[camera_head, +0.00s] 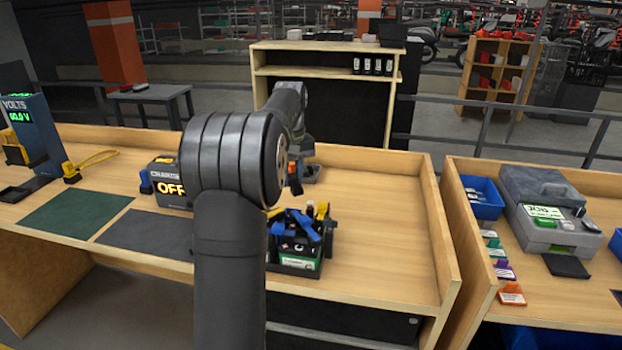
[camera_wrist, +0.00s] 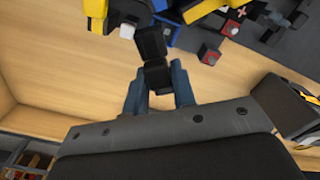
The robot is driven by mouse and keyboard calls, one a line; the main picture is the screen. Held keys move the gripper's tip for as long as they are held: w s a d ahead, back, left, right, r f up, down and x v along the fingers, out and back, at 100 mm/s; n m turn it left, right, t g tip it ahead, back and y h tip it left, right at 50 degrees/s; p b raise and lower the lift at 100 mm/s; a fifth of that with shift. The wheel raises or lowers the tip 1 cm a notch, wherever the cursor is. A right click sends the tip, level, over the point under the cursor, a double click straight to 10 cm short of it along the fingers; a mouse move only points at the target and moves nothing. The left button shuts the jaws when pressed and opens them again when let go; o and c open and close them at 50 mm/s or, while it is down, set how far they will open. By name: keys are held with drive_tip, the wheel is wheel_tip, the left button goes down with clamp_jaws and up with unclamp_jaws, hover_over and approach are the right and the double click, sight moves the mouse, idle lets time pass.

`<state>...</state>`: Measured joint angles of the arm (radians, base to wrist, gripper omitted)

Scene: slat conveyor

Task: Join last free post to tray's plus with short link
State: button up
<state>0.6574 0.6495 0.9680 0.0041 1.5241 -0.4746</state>
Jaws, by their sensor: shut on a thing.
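My gripper (camera_wrist: 157,82) shows in the wrist view, its two blue-grey fingers shut on a black jointed piece (camera_wrist: 151,43), which looks like the short link. The piece points up the picture toward the tray. The dark tray (camera_wrist: 272,52) is at the upper right of the wrist view, with red and dark square posts (camera_wrist: 208,54) and a plus mark on a red patch. In the head view the tray (camera_head: 293,269) stands on the bench, holding batteries with blue and yellow parts. My arm hides its left side. I cannot tell which post is free.
A charger box reading OFF (camera_head: 168,184) stands left of my arm. A voltmeter (camera_head: 30,130) with yellow leads is at the far left. Green (camera_head: 78,215) and grey mats lie between. The bench right of the tray is clear up to its raised edge (camera_head: 440,230).

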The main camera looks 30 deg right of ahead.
drive_tip(key=w+a+r+m, duration=0.1)
drive_tip(key=w+a+m, duration=0.3)
drive_tip(key=a+m, duration=0.35)
drive_tip(key=shift+n, duration=0.25)
drive_tip(key=shift+w+a+f, duration=0.1)
drive_tip(key=shift+a+f, duration=0.1)
drive_tip(key=shift+f, duration=0.9)
drive_tip(key=shift+a+f, duration=0.15)
drive_tip(key=shift+f, duration=0.95)
drive_tip(key=shift+f, duration=1.1)
drive_tip(key=o, duration=1)
drive_tip(key=shift+o, duration=0.2)
wheel_tip(320, 180, up, 17)
drive_tip(key=shift+r, duration=0.15)
